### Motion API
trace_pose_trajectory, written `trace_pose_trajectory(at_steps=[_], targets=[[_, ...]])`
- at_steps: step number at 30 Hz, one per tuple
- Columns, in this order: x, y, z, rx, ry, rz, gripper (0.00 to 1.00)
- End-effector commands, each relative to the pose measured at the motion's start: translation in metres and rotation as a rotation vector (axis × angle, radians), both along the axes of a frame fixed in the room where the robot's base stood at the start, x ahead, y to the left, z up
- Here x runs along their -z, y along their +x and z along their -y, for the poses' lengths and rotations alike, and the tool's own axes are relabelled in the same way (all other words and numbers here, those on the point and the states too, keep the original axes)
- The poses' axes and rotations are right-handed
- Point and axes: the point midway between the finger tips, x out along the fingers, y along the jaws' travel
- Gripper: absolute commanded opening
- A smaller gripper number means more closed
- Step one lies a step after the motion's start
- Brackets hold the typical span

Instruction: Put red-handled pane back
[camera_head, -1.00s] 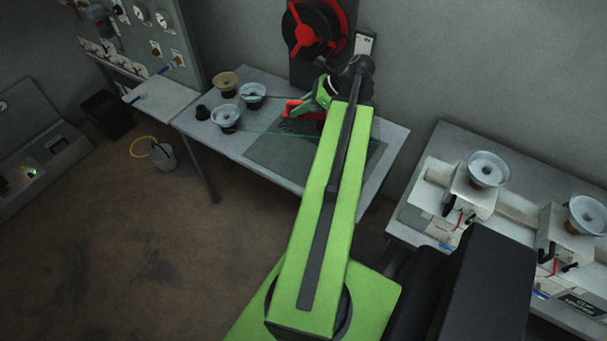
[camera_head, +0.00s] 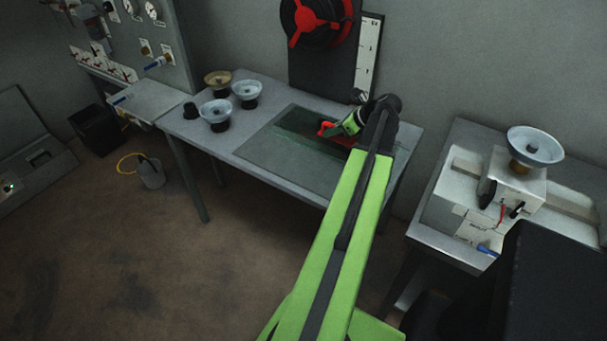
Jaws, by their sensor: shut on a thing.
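The pane's red handle (camera_head: 327,129) shows at the tip of my gripper (camera_head: 334,129), which is shut on it. The clear, greenish pane (camera_head: 300,124) is seen nearly edge-on or at a slant over the dark mat (camera_head: 285,160) on the table. I cannot tell whether the pane touches the mat or hangs just above it. My green arm hides the right part of the pane and of the mat.
Several bowl-topped stands (camera_head: 215,113) sit at the table's left end. A dark panel with a red-spoked wheel (camera_head: 317,22) and a white scale (camera_head: 368,55) stand behind. A side bench (camera_head: 450,185) with a white device is at right. The mat's left part is clear.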

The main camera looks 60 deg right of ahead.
Motion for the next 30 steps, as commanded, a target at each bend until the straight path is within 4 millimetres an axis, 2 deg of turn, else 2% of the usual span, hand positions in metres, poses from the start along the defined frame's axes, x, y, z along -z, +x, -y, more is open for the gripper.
trace_pose_trajectory(at_steps=[7, 21, 25, 30], targets=[[0.007, 0.006, -0.003, 0.002, 0.001, 0.003, 0.00], [0.066, 0.086, -0.053, 0.001, 0.001, 0.002, 0.00], [0.071, 0.097, -0.059, 0.003, 0.000, 0.002, 0.00], [0.071, 0.099, -0.060, 0.004, 0.000, 0.002, 0.00]])
